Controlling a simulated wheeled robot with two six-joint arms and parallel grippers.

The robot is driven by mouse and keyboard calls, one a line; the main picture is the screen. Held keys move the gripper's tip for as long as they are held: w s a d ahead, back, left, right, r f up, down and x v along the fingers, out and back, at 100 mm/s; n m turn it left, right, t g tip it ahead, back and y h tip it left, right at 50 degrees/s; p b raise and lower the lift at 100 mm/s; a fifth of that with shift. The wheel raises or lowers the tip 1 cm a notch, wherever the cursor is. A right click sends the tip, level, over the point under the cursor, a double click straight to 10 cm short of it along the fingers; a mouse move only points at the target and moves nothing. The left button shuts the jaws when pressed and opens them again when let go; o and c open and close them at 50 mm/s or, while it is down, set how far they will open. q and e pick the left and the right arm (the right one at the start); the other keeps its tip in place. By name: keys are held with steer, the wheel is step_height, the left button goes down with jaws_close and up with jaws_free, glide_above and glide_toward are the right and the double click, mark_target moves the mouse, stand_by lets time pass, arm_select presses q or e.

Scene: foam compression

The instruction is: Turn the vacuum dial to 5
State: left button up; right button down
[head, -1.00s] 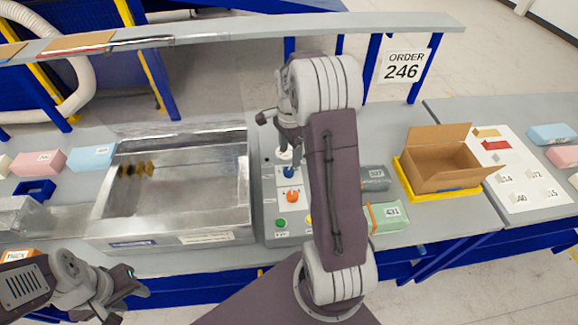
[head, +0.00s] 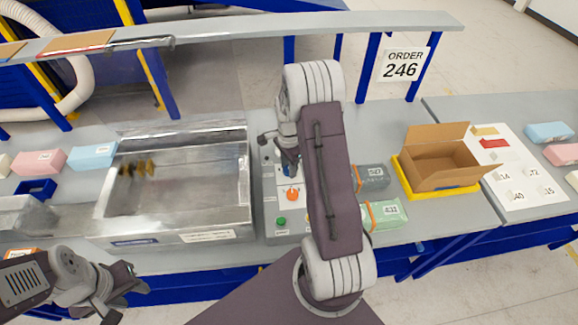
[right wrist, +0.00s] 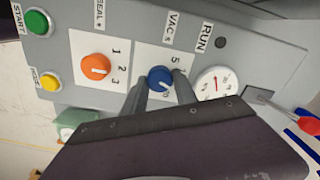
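The blue vacuum dial (right wrist: 160,78) sits on the grey control panel (right wrist: 95,20), under the label VAC, with a 5 printed at its upper right. A white mark on the dial points to the lower right in the right wrist view, away from the 5. My right gripper (right wrist: 161,84) has one finger on each side of the dial, with little gap; firm contact cannot be made out. In the head view, my right gripper (head: 288,163) hides most of the dial. My left gripper (head: 130,291) is at the lower left, away from the panel; its finger opening is unclear.
An orange dial (right wrist: 95,68), green START button (right wrist: 37,22), yellow button (right wrist: 50,82), white gauge (right wrist: 216,86) and red knob (right wrist: 309,125) are near. The metal chamber (head: 240,190) stands left of the panel. Foam blocks (head: 388,213) and an open carton (head: 445,168) lie right.

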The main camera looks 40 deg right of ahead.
steer(key=shift+n, duration=0.3)
steer(key=n, duration=0.2)
steer(key=shift+w+r+n+p, duration=0.1)
steer(key=shift+n+p, duration=0.2)
steer(key=shift+n, duration=0.1)
steer(key=n, duration=0.4)
steer(key=shift+n, duration=0.3)
steer(key=n+p, duration=0.1)
steer(key=n, duration=0.3)
steer(key=shift+w, duration=0.1)
steer(key=shift+n, duration=1.8)
steer(key=shift+w+n, duration=0.1)
steer(key=shift+n, duration=0.2)
steer(key=c, duration=1)
jaws_free()
steer(key=shift+o, duration=0.2)
